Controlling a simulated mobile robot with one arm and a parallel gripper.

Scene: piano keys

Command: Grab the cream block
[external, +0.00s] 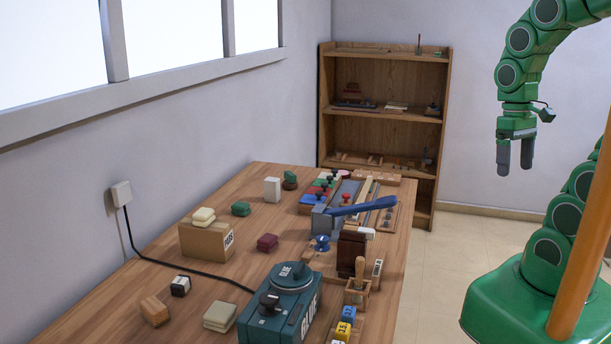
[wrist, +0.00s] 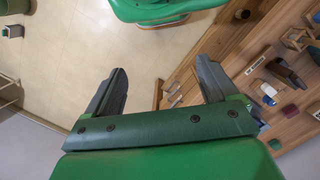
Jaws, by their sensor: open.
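An upright off-white block (external: 272,189) stands on the wooden table (external: 150,295), toward its back, in the external view. Small cream pads (external: 203,215) lie on top of a cardboard box nearer the camera; I cannot tell for sure which is the cream block. My gripper (external: 515,168) hangs high in the air to the right of the table, fingers down, far from both. In the wrist view my gripper (wrist: 160,68) has its two fingers wide apart with nothing between them. I cannot make out a cream block in the wrist view.
A teal glue machine (external: 280,305) stands at the table's front, and a blue-handled press (external: 350,210) near the right edge. The cardboard box (external: 208,241), a maroon block (external: 267,243) and green blocks (external: 241,209) surround free patches. A shelf (external: 385,85) stands behind.

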